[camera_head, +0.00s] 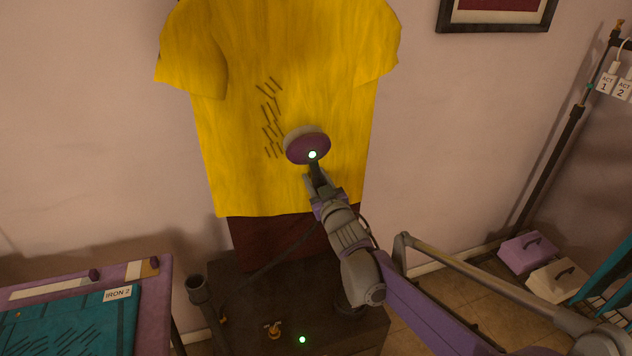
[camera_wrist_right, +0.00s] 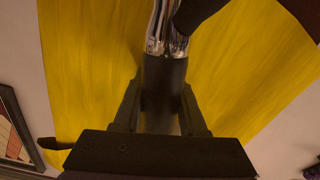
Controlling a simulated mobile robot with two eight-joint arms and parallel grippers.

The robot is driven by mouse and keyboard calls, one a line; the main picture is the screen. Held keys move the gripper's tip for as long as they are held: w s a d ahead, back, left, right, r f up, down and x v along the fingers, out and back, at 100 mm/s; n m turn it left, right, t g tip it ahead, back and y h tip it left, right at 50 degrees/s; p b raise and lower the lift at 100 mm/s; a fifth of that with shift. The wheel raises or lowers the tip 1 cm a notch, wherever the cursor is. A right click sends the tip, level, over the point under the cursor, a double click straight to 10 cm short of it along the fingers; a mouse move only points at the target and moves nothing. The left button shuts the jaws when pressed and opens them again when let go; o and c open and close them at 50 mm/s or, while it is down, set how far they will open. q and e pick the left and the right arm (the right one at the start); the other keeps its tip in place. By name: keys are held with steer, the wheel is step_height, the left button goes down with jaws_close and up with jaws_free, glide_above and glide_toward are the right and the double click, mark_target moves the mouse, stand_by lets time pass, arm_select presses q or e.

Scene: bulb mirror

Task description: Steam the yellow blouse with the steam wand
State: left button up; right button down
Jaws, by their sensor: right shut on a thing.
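The yellow blouse (camera_head: 230,140) hangs against the wall in the head view, with several dark slanted crease marks (camera_head: 268,115) left of its middle. The steam wand (camera_head: 308,147) has a round purple head with a lit green-white light. It is in front of the blouse, just right of the lower marks; I cannot tell whether it touches the cloth. My right gripper (camera_head: 318,186) is shut on the wand's dark handle, which also shows between the fingers in the right wrist view (camera_wrist_right: 163,95). The blouse (camera_wrist_right: 90,70) fills most of that view. My left gripper is not in view.
A dark steamer base (camera_head: 245,310) with a green light stands below the blouse, with an empty upright holder (camera_head: 200,290) at its left. A purple ironing table (camera_head: 155,290) with teal cloth is at lower left. A garment rail (camera_head: 560,150) and two boxes (camera_head: 527,252) stand at right.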

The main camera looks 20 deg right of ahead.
mark_target(314, 113)
steer(key=shift+d+r+p, duration=0.1)
steer(key=shift+r+p, duration=2.6)
steer(key=shift+r, duration=1.75)
steer(key=shift+r+p, duration=1.3)
steer(key=shift+r, duration=1.25)
steer(key=shift+d+r+p, duration=0.1)
steer(key=shift+r+p, duration=0.45)
steer(key=shift+r, duration=0.85)
steer(key=shift+f, duration=0.1)
steer(key=shift+f+b, duration=2.9)
steer(key=shift+f, duration=2.45)
step_height(314, 113, down, 11)
steer(key=b, duration=0.7)
steer(key=shift+a+f, duration=0.15)
steer(key=shift+a, duration=0.15)
steer(key=shift+s, duration=0.1)
